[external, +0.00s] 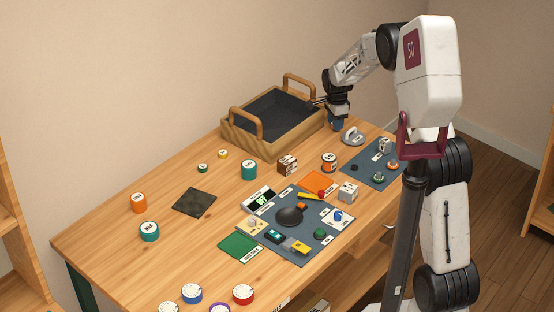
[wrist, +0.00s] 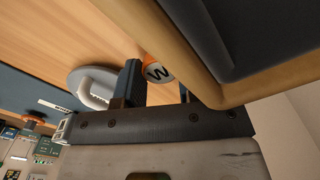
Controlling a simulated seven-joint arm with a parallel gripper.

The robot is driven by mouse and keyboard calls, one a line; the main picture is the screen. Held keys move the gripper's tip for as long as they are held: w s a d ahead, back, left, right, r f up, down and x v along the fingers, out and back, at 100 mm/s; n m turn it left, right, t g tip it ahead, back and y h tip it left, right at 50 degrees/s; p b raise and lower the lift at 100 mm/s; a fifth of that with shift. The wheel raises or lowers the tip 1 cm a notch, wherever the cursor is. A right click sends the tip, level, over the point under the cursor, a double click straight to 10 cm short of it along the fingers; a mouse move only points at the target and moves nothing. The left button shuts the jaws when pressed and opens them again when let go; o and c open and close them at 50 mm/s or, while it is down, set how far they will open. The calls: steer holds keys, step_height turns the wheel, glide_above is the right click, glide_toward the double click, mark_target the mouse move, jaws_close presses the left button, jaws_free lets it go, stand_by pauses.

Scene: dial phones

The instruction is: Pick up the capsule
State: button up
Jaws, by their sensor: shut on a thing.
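My gripper (external: 337,127) hangs just off the right corner of the wooden tray, low near the table. In the wrist view its two dark fingers (wrist: 158,88) stand a little apart. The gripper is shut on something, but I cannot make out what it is. A round orange and white piece marked W (wrist: 157,70) shows between the fingers. It looks like the orange can (external: 329,162) on the table beyond, apart from the gripper. I cannot pick out the capsule for certain in either view.
The wooden tray (external: 246,140) with two handles and a dark lining is close beside my gripper. A grey handled piece (external: 352,135) stands to the right, near a blue mat (external: 352,178). More mats and small objects lie nearer the front. The table's left part has free room.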

step_height(320, 180, up, 9)
steer(key=shift+r, duration=0.1)
stand_by(0.4)
stand_by(0.5)
step_height(320, 180, up, 7)
steer(key=n, duration=0.1)
glide_above(273, 129)
step_height(273, 129, down, 4)
steer(key=shift+f, duration=0.7)
steer(key=shift+w+f, duration=0.1)
steer(key=shift+f, duration=3)
